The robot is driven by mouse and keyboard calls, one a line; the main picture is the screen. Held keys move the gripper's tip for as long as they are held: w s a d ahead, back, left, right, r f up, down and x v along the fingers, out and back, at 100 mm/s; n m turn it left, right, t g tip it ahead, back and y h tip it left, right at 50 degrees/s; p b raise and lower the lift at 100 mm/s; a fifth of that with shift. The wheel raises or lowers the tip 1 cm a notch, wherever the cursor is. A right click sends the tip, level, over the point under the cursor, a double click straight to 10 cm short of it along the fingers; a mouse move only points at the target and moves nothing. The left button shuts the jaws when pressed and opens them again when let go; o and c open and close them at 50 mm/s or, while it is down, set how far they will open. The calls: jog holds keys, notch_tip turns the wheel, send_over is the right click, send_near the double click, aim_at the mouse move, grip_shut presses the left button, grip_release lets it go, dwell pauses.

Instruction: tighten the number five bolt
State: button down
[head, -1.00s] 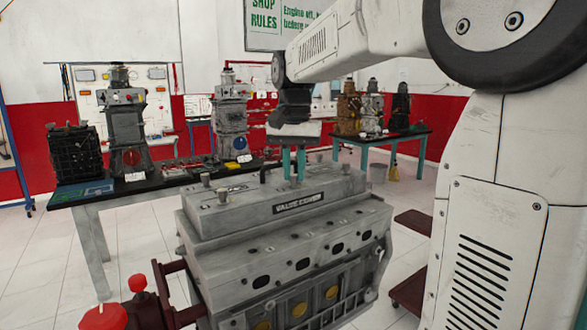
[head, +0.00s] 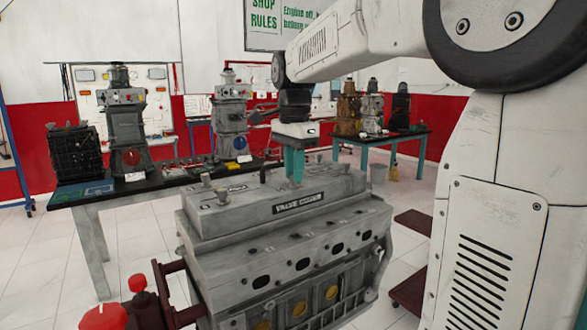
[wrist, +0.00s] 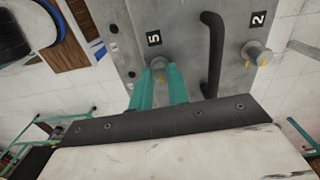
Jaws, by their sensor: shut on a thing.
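The number five bolt (wrist: 158,66) stands on the grey valve cover (wrist: 182,30), just below a black label marked 5 (wrist: 153,38) in the wrist view. My gripper (wrist: 158,80) has its two teal fingers around the bolt head, shut on it. In the head view, my gripper (head: 294,178) points down onto the top of the valve cover (head: 240,208), and its fingers hide the bolt there. A second bolt (wrist: 256,53), by a label marked 2 (wrist: 258,19), stands to the right, apart from the fingers.
A black handle (wrist: 212,52) rises between the two bolts. Other bolts (head: 222,196) stand on the cover's left end. A red knob (head: 104,316) is in front at lower left. A workbench (head: 75,196) with engine parts stands behind.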

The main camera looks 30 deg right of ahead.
jog(key=shift+m, duration=0.3)
jog(key=c, duration=1.3)
grip_release()
jog(key=shift+c, duration=0.2)
notch_tip(320, 180, up, 8)
jog(key=shift+f, duration=0.1)
